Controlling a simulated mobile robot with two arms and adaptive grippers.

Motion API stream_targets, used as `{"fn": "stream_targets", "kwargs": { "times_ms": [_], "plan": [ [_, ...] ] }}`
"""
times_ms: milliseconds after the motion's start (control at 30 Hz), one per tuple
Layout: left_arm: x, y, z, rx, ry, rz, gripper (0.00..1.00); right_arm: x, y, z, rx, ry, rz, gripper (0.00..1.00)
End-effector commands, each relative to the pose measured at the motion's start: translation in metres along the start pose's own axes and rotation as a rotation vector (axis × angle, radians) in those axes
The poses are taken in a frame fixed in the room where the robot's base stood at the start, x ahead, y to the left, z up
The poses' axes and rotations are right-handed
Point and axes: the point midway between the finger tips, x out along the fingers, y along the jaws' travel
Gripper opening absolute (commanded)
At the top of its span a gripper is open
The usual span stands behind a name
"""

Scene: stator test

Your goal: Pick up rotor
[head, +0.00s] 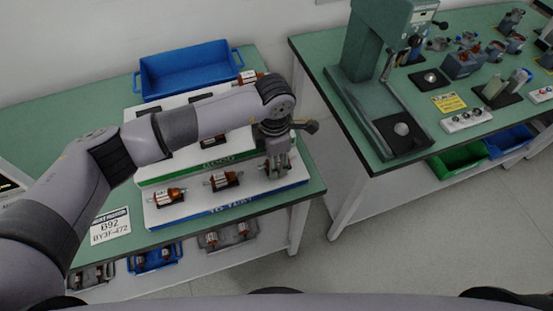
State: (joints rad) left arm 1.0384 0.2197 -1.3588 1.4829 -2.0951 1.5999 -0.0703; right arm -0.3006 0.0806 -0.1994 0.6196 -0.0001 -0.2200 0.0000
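Copper-wound rotors lie on the white stepped rack on the left green table. One rotor (170,196) and another rotor (222,181) sit on the front tier, whose edge has a blue label. A further rotor (249,77) shows at the back right of the rack. My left gripper (277,172) points down over the right end of the front tier. A reddish part, perhaps a rotor, shows at its fingertips, but whether the fingers are closed on it is unclear. My arm hides part of the upper tiers. My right gripper is not in view.
A blue bin (187,72) stands behind the rack. A sign card (110,227) lies at the table's front left. Trays with parts sit on the shelf below. Across a gap, the right table (352,125) carries a green press (372,60) and several small motors.

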Motion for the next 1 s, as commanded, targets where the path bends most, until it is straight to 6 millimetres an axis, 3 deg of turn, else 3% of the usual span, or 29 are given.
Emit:
{"fn": "stream_targets", "kwargs": {
  "times_ms": [133,700,1000],
  "plan": [
    [0.0001,-0.0001,0.0001,0.000,0.000,0.000,0.38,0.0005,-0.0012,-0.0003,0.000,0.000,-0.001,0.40],
    [-0.0006,0.0000,0.0002,0.000,0.000,0.000,0.00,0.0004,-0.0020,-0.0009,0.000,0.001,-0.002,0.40],
    [-0.0013,0.0003,0.0005,0.000,-0.001,0.001,0.00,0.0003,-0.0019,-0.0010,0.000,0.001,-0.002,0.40]
  ]
}}
